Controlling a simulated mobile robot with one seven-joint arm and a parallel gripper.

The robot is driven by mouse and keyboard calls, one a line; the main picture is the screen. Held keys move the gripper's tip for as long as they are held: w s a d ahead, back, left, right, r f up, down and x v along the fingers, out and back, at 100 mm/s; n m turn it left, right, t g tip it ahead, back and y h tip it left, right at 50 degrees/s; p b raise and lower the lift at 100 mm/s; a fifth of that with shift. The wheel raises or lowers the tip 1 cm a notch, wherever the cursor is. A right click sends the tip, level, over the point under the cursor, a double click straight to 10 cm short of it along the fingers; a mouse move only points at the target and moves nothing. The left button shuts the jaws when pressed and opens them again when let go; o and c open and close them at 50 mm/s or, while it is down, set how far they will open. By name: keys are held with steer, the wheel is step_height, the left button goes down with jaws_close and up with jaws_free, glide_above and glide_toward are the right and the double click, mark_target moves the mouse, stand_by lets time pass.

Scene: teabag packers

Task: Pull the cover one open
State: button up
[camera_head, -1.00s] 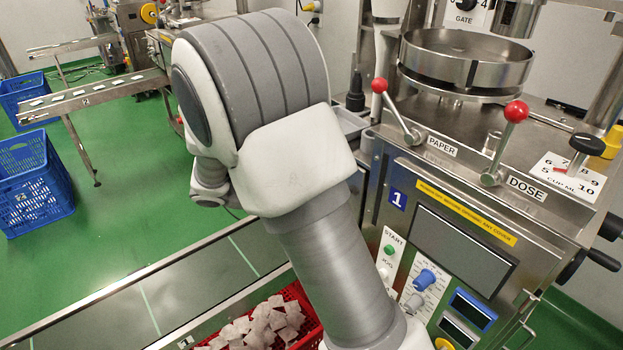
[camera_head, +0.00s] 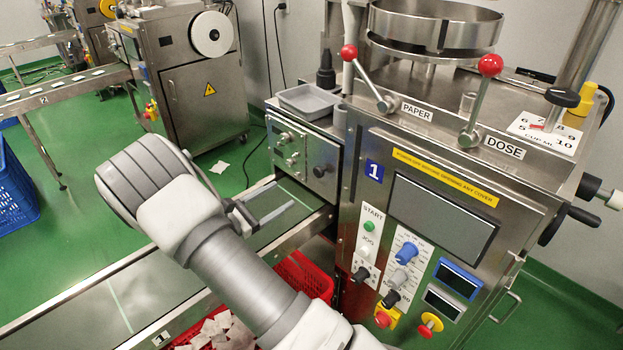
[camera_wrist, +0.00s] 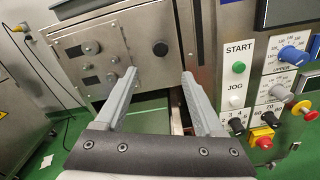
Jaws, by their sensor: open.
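The steel machine marked 1 (camera_head: 372,172) stands at the right in the head view. On its left side is a steel panel (camera_head: 324,152) with a black round knob (camera_head: 319,171). The knob also shows in the wrist view (camera_wrist: 160,48), beyond and between my fingertips. A vertical bar handle (camera_head: 508,306) is on the machine's lower right front. No label shows which part is cover one. The panel looks closed. My gripper (camera_head: 275,203) is open and empty, apart from the panel, over the conveyor; its spread fingers also show in the wrist view (camera_wrist: 160,75).
A grey tray (camera_head: 308,101) sits above the panel. The conveyor (camera_head: 120,295) runs below my arm, with a red crate (camera_head: 303,277) of teabags beside it. The control panel (camera_head: 385,262) has protruding knobs and buttons. A second machine (camera_head: 190,90) stands behind; green floor lies between.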

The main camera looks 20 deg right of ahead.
mark_target(316, 174)
steer(key=b+x, duration=0.1)
steer(key=x, duration=1.1)
jaws_close()
stand_by(1.1)
